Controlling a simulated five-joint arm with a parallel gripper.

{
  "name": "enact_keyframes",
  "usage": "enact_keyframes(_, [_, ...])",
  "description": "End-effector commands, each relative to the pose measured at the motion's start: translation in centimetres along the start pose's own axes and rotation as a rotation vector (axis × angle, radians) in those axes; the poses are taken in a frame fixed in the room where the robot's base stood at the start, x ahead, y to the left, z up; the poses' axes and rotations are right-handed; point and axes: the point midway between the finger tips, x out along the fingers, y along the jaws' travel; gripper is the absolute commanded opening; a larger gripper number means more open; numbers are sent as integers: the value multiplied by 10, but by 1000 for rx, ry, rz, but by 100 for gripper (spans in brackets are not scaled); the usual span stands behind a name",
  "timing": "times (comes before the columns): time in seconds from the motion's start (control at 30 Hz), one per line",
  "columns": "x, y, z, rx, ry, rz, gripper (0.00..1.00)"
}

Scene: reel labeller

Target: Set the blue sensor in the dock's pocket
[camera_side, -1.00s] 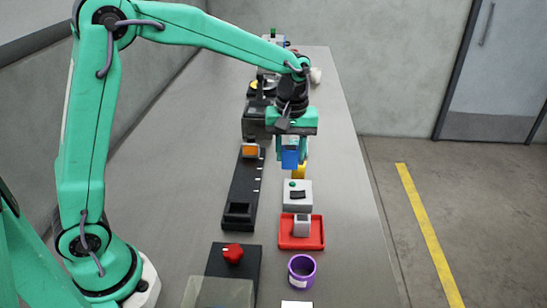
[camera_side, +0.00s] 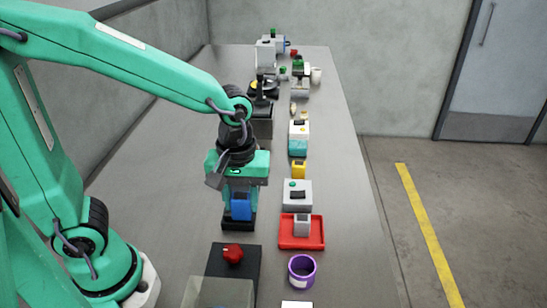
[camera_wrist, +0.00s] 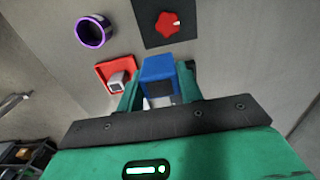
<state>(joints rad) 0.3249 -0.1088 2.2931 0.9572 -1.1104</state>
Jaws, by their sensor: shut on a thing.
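The blue sensor (camera_side: 241,208) is between the fingers of my gripper (camera_side: 240,204), which is shut on it. It looks upright, over the near end of the black dock (camera_side: 238,226). My gripper and the sensor cover the dock's pocket and most of its length, so I cannot tell whether the sensor's underside touches the dock or hangs above it.
A black plate with a red knob (camera_side: 232,254) stands just nearer than the dock. To the right are a red tray (camera_side: 287,242) holding a grey block, a purple cup (camera_side: 302,270), a grey button box (camera_side: 297,194) and a yellow block (camera_side: 298,169). Left of the dock the table is clear.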

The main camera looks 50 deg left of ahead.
Motion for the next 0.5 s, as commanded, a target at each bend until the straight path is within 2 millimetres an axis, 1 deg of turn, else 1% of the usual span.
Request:
enact_keyframes(0.13, [0, 0, 0, 0, 0, 0, 13])
enact_keyframes(0.27, [4, -2, -5, -1, 0, -1, 13])
enact_keyframes(0.37, [8, -4, -13, -3, -1, -1, 13])
enact_keyframes(0.5, [18, -9, -29, -6, -2, -3, 13])
